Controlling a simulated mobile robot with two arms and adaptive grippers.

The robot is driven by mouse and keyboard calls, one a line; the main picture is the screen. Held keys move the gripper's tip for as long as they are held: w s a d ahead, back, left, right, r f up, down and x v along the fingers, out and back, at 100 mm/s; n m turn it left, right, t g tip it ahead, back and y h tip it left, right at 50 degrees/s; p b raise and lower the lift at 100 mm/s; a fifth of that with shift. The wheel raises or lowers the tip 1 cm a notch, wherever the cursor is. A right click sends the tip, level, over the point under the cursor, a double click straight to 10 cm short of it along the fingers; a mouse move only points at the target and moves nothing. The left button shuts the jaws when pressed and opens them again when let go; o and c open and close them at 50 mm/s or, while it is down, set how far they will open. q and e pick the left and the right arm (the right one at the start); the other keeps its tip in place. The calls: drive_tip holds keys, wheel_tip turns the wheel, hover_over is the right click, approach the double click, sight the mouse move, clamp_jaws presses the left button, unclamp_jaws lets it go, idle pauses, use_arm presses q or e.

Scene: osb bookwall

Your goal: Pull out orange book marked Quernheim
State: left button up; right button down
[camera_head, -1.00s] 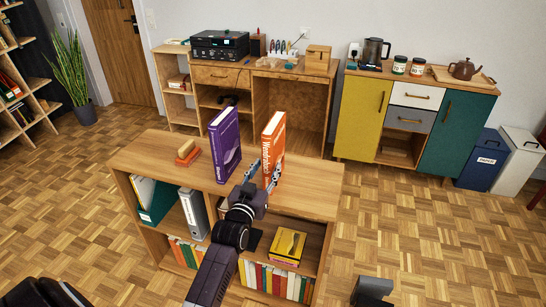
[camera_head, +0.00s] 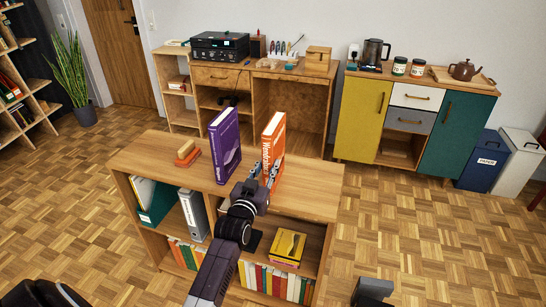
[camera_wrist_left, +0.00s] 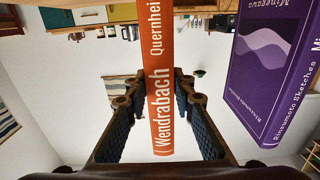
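The orange book (camera_head: 272,150) stands upright on the low shelf's top (camera_head: 322,183), beside a purple book (camera_head: 224,146). In the left wrist view the orange book (camera_wrist_left: 161,90) shows its spine, lettered "Wendrabach" and "Quernheim". My left gripper (camera_head: 265,174) reaches it from the front. Its fingers (camera_wrist_left: 160,85) lie on both sides of the spine, with the tips close against the book; they look shut on it. The lower spine is partly hidden in the head view.
The shelf top to the right is clear. A desk and cabinets stand behind, across open floor.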

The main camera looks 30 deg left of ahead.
use_arm(q)
clamp_jaws()
drive_tip(key=shift+r, duration=0.25)
drive_tip(key=shift+s, duration=0.15)
drive_tip(key=shift+p+v, duration=1.15)
drive_tip(key=shift+v, duration=0.3)
drive_tip(key=shift+f, duration=0.15)
drive_tip(key=o, duration=0.8)
unclamp_jaws()
drive_tip(key=shift+d+f, duration=0.1)
drive_tip(key=shift+f, duration=0.25)
drive_tip(key=shift+r, duration=0.1)
drive_tip(key=shift+c, duration=0.3)
